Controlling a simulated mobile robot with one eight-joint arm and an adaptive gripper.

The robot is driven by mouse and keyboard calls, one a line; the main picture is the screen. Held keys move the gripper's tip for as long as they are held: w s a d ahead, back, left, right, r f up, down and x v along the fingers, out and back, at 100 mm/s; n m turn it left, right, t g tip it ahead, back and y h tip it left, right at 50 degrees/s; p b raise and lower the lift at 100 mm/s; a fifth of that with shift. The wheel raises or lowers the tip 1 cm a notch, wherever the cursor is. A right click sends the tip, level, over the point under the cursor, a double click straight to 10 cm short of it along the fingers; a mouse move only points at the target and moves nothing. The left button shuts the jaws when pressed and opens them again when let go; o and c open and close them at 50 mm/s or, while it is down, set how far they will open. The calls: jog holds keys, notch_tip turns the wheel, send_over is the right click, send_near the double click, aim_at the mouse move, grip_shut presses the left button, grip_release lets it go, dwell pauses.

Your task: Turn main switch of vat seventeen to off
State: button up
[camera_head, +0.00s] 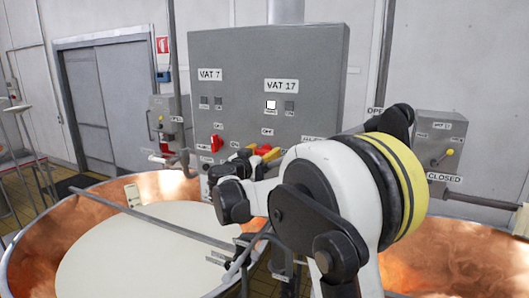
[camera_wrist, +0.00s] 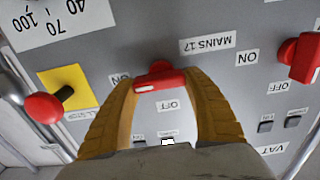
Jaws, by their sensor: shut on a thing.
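The red switch handle under the MAINS 17 label (camera_wrist: 207,43) is the vat seventeen main switch (camera_wrist: 160,82). It lies nearly level across the wrist view, which shows the panel upside down. Its ON label (camera_wrist: 121,78) is at the picture's left and its OFF label (camera_wrist: 168,105) is below. My gripper (camera_wrist: 160,78) is shut on the handle, with one yellow finger at each end. In the head view my gripper (camera_head: 262,154) is at the grey cabinet (camera_head: 230,60), below the VAT 17 label (camera_head: 281,86); my arm hides part of that area.
Another red switch (camera_wrist: 301,57) is at the right in the wrist view, on the VAT 7 side. A red emergency button (camera_wrist: 44,107) on a yellow plate (camera_wrist: 68,91) is at the left. Copper vats (camera_head: 75,225) with a metal bar (camera_head: 175,228) stand before the cabinet.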

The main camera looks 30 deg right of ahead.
jog(key=shift+n, duration=0.4)
jog(key=n+b, duration=0.2)
jog(key=n, duration=0.1)
jog(key=shift+w+a+n, duration=0.1)
jog(key=shift+n, duration=0.2)
jog(key=n+b, duration=0.1)
jog(key=n, duration=0.3)
jog(key=shift+w+n+b, duration=0.1)
jog(key=shift+n+b, duration=0.2)
jog(key=shift+b, duration=0.1)
jog(key=n+b, duration=0.1)
jog(key=n, duration=0.3)
jog(key=shift+w+a, duration=0.15)
jog(key=shift+f+n+b, duration=0.1)
jog(key=shift+n+b, duration=0.45)
jog(key=shift+n, duration=1.85)
jog(key=o, duration=1.2)
